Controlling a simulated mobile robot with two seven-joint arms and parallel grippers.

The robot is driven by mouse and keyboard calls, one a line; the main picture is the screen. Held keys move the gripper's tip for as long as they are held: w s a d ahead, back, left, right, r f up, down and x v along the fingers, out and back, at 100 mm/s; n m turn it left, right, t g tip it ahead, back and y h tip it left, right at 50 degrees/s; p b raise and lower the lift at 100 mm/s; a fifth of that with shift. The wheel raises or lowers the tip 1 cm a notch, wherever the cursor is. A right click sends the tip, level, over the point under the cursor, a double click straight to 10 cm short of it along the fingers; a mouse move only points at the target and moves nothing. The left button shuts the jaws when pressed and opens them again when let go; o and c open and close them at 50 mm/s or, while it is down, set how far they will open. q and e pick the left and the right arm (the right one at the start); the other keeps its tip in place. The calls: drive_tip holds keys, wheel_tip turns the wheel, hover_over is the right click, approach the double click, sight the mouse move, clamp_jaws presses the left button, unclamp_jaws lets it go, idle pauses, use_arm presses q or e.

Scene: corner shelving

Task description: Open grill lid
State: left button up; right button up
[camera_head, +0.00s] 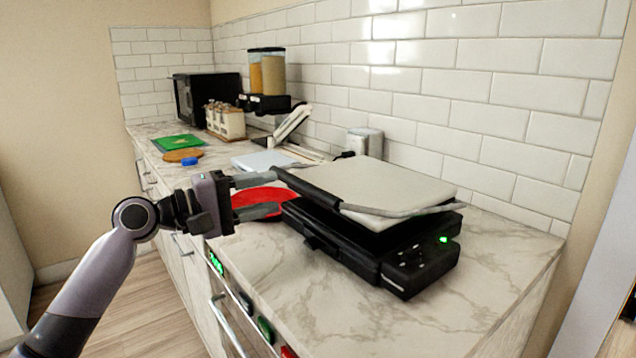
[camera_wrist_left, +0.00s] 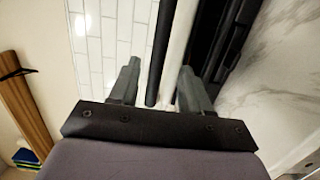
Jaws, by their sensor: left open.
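The grill (camera_head: 372,245) stands on the marble counter, with a black base and a green light at its front right. Its pale lid (camera_head: 375,184) lies down over the base. A bar handle with a black grip (camera_head: 307,186) runs along the lid's left side. My left gripper (camera_head: 278,193) is open and empty at the grip's far end, its fingers pointing right. In the left wrist view the black handle bar (camera_wrist_left: 160,50) appears between the two fingers, nearer the left one; contact cannot be made out. My right gripper is not in view.
A red round item (camera_head: 262,198) lies behind my left fingers. Farther back are a green board (camera_head: 179,143), a blue item (camera_head: 190,161), a dark microwave (camera_head: 207,98), dispensers (camera_head: 267,75) and metal canisters (camera_head: 365,142). A tiled wall stands behind. The counter before the grill is clear.

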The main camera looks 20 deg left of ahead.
sight(295, 186)
use_arm(q)
drive_tip(key=shift+p+x, duration=0.4)
drive_tip(key=shift+x, duration=3.3)
clamp_jaws()
